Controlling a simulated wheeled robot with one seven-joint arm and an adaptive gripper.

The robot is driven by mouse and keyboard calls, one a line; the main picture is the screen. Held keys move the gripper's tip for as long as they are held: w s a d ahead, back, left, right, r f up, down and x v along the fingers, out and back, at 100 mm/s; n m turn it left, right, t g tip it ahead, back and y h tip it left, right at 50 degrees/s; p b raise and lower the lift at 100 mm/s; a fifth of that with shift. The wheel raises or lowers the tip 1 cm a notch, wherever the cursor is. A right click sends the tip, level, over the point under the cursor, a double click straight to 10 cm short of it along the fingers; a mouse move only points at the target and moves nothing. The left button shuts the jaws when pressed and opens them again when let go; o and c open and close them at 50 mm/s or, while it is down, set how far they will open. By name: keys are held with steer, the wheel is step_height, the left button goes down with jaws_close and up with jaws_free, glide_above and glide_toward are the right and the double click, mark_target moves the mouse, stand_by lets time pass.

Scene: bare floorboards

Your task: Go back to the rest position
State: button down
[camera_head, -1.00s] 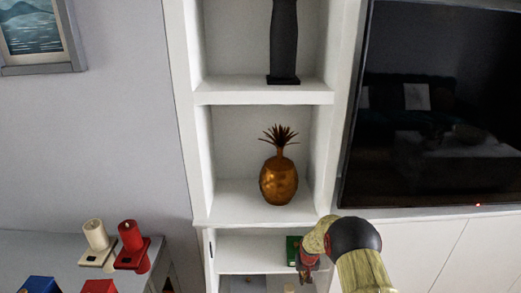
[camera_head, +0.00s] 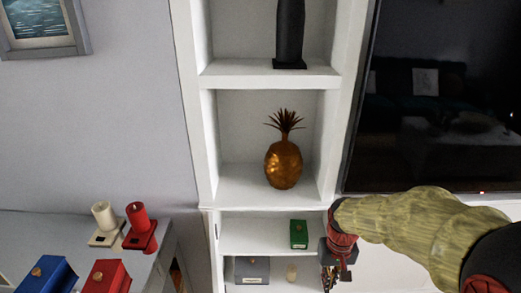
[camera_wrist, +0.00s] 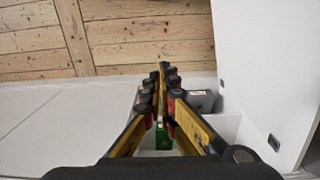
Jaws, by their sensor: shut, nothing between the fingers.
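My gripper (camera_head: 334,277) hangs at the right side of the lower shelves in the head view, with my arm reaching in from the right. In the wrist view my gripper (camera_wrist: 164,68) has its fingers drawn together at the tips, with nothing between them. A green box (camera_head: 299,233) stands on the shelf to the left of my wrist, apart from it. The green box (camera_wrist: 164,138) also shows behind the fingers in the wrist view, partly hidden by them.
A white shelf unit (camera_head: 324,75) holds a golden pineapple (camera_head: 284,164) and a dark vase (camera_head: 290,35). A grey box (camera_head: 252,270) sits lower. Red (camera_head: 140,226) and cream (camera_head: 105,216) candles stand on a side table, near blue (camera_head: 48,276) and red boxes (camera_head: 107,277). A dark television (camera_head: 430,110) is right.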

steer(key=s+r+t+p, duration=0.1)
steer(key=s+r+t, duration=0.4)
steer(key=s+r, duration=1)
step_height(320, 180, up, 4)
steer(key=shift+s+a+f+t, duration=0.1)
steer(key=shift+s+a+t, duration=0.15)
steer(key=shift+t, duration=0.05)
